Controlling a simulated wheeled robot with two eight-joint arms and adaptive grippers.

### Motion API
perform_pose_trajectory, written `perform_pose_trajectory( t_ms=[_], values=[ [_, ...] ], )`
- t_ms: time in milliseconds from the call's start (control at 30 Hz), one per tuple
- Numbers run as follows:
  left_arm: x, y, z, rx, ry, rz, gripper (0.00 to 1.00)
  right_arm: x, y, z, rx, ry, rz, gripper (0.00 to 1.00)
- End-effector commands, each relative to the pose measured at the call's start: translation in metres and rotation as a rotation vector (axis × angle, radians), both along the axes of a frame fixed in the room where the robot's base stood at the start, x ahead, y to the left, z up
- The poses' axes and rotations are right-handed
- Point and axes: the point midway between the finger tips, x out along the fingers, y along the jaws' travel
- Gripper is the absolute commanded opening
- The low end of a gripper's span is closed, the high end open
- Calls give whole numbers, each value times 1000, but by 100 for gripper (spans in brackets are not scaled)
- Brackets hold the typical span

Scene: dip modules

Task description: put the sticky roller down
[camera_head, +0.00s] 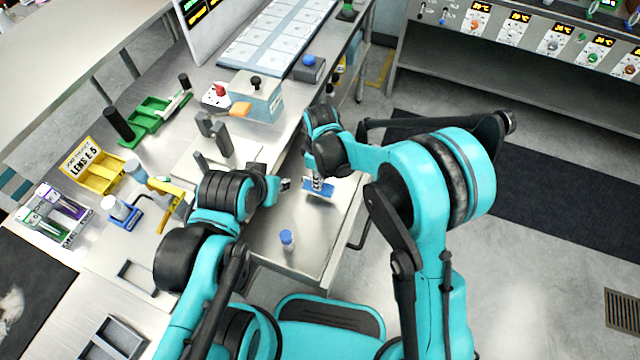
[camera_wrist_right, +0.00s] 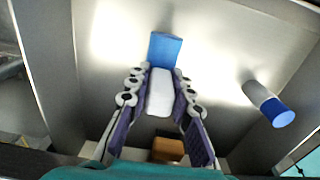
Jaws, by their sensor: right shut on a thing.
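The sticky roller, with a white handle and a blue end (camera_wrist_right: 165,47), is between the fingers of my right gripper (camera_wrist_right: 159,88), which is shut on its white part. In the head view its blue end (camera_head: 319,188) shows below my right gripper (camera_head: 317,176), over the open metal drawer. I cannot tell whether the blue end touches the drawer floor. My left gripper (camera_head: 283,185) is at the drawer's left side, mostly hidden by its own arm; its jaws cannot be made out.
The drawer floor (camera_head: 310,222) between is bare. The workbench left of it holds a yellow bin (camera_head: 97,178), green holders and a grey box (camera_head: 262,97).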

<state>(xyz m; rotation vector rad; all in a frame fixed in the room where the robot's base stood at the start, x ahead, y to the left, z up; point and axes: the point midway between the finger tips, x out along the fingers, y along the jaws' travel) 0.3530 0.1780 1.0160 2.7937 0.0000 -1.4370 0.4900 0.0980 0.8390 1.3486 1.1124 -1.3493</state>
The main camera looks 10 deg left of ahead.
Motion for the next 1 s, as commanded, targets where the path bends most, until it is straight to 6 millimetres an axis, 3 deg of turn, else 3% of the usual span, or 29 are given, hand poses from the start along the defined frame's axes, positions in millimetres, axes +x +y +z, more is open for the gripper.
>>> perform_pose_trajectory(
  t_ms=[133, 533, 567, 600, 1000],
  values=[
    [0, 0, -10, 0, 0, 0, 32, 0, 0, -24, 0, 0, -1, 0],
    [0, 0, -14, 0, 0, 0, 32, 0, 0, -29, 0, 0, -1, 0],
    [0, 0, -13, 0, 0, 0, 32, 0, 0, -28, 0, 0, -1, 29],
    [0, 0, -12, 0, 0, 0, 32, 0, 0, -27, 0, 0, -1, 40],
    [0, 0, -7, 0, 0, 0, 32, 0, 0, -22, 0, 0, -1, 42]
  ],
)
